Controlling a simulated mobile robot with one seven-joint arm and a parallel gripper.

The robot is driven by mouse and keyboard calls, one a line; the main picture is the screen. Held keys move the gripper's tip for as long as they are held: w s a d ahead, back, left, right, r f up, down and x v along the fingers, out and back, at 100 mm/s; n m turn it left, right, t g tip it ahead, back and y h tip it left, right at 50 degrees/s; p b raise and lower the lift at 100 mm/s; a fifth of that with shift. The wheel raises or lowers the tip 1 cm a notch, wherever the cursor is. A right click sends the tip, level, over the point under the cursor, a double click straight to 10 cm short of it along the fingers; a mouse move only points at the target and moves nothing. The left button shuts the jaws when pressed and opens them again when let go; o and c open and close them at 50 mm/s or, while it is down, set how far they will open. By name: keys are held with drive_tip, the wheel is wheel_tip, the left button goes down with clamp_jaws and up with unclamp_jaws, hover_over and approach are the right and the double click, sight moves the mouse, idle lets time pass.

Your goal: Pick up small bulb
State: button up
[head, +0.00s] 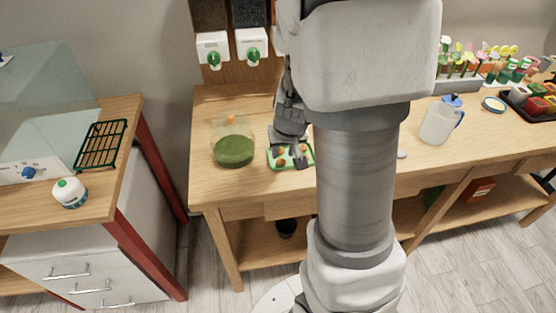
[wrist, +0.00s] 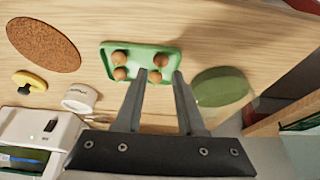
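Several small round brown bulbs lie on a green tray (wrist: 138,46) in the wrist view. The far-left bulb (wrist: 119,57), far-right bulb (wrist: 160,60), near-left bulb (wrist: 120,74) and near-right bulb (wrist: 155,76) look close in size. I cannot tell which is the small one. My gripper (wrist: 162,75) is open, its fingertips on either side of the near-right bulb in the picture. Contact is not visible. In the head view my gripper (head: 288,164) is over the tray (head: 307,163), partly hidden by my arm.
A clear container with green contents (head: 233,148) stands just left of the tray. A cork mat (wrist: 43,45), a yellow knobbed item (wrist: 28,82) and a white cup (wrist: 79,98) show in the wrist view. A watering jug (head: 438,122) stands farther right.

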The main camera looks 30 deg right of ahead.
sight(281, 159)
drive_tip(key=b+x, duration=0.2)
drive_tip(key=x, duration=0.3)
drive_tip(key=shift+r, duration=0.1)
clamp_jaws()
